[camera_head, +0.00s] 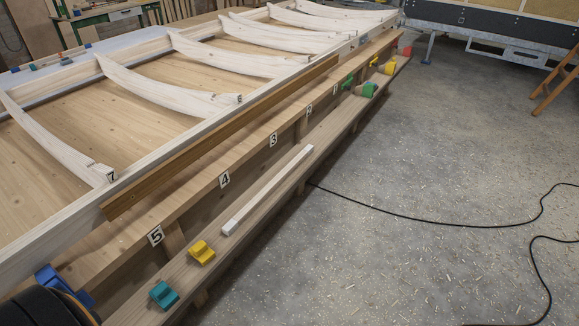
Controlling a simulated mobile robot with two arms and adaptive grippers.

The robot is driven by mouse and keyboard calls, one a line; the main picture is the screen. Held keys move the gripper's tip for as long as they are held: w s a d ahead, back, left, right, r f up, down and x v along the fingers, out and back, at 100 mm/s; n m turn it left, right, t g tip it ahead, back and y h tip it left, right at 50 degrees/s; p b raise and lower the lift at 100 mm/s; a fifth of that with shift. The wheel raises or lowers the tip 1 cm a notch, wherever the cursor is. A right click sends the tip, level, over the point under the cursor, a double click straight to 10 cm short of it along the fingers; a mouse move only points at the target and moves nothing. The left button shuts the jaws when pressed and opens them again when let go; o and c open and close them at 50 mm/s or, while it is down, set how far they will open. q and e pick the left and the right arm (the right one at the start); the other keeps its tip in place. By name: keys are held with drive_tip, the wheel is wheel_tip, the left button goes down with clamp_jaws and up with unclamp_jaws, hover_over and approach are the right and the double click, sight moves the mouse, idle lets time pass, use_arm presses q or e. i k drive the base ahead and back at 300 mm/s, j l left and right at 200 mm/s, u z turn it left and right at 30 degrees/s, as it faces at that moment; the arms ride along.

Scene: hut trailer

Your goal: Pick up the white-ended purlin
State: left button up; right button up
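A long pale, square-section stick (268,190) lies on the low shelf of the bench, with its near end looking white. It is the only piece here that looks like the white-ended purlin. Nothing touches it from above and its whole length shows. A longer brown strip (225,142) lies along the upper edge of the bench; I see no white end on it. Neither of my grippers shows. A dark rounded part with an orange line at the bottom left corner seems to be mine.
The low shelf (330,133) also holds a teal block (164,295), a yellow block (202,252) and several coloured blocks farther back. Curved white ribs stand on the bench top. A wooden ladder (556,85) stands far right.

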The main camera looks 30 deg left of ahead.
sight(230, 226)
drive_tip(key=i, duration=2.05)
drive_tip(key=i+u, duration=0.25)
drive_tip(key=i, duration=0.25)
drive_tip(key=i+l+u, duration=0.25)
drive_tip(key=i, duration=0.2)
drive_tip(key=i+l+u, duration=0.25)
drive_tip(key=i, duration=0.2)
